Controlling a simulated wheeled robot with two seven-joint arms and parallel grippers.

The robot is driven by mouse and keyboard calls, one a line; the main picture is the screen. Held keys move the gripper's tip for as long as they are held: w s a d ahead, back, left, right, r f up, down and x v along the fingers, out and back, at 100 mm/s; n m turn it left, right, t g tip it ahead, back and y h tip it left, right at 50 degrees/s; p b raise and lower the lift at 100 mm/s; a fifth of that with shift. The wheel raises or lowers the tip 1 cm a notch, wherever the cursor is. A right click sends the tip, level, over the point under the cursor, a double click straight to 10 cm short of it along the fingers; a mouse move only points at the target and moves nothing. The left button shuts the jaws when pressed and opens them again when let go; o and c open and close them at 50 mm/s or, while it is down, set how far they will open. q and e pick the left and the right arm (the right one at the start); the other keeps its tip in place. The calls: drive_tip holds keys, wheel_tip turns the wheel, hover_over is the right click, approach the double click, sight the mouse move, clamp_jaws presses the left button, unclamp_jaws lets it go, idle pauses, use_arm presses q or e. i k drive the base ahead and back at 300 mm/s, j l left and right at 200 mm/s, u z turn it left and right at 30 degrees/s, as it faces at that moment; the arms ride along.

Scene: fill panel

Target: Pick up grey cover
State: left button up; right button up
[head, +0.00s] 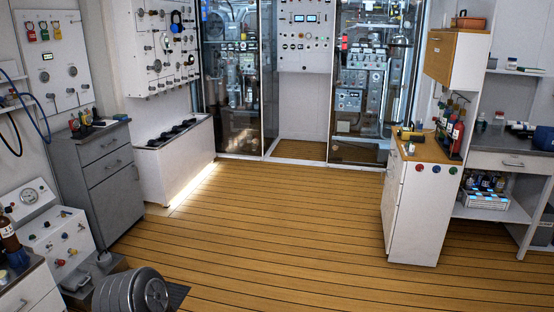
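I cannot make out a grey cover for certain. A ribbed grey metal drum with a round end (130,291) sits low at the bottom left, on or beside a dark mat. Its lower part is cut off by the picture edge. Neither of my grippers is in view.
A grey drawer cabinet (102,185) and a low white cabinet (178,160) stand along the left. A white control box with a gauge (48,232) is at the lower left. A wood-topped white cabinet (416,205) and a workbench (500,162) are at right. The plank floor (280,220) between is clear.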

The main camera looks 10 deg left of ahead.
sight(103, 259)
drive_tip(key=i+j+u, duration=0.35)
drive_tip(key=i, duration=0.35)
drive_tip(key=i+j+u, duration=0.1)
drive_tip(key=i+u, duration=0.25)
drive_tip(key=i, duration=0.35)
drive_tip(key=i+u, duration=0.35)
drive_tip(key=i, duration=0.35)
drive_tip(key=i+l+u, duration=0.3)
drive_tip(key=i, duration=0.4)
drive_tip(key=i+l+u, duration=0.25)
drive_tip(key=i, duration=0.45)
drive_tip(key=i+l+u, duration=0.2)
drive_tip(key=i, duration=0.5)
drive_tip(key=i+l+u, duration=0.25)
drive_tip(key=i, duration=0.45)
drive_tip(key=i+l+u, duration=0.2)
drive_tip(key=i+l, duration=0.4)
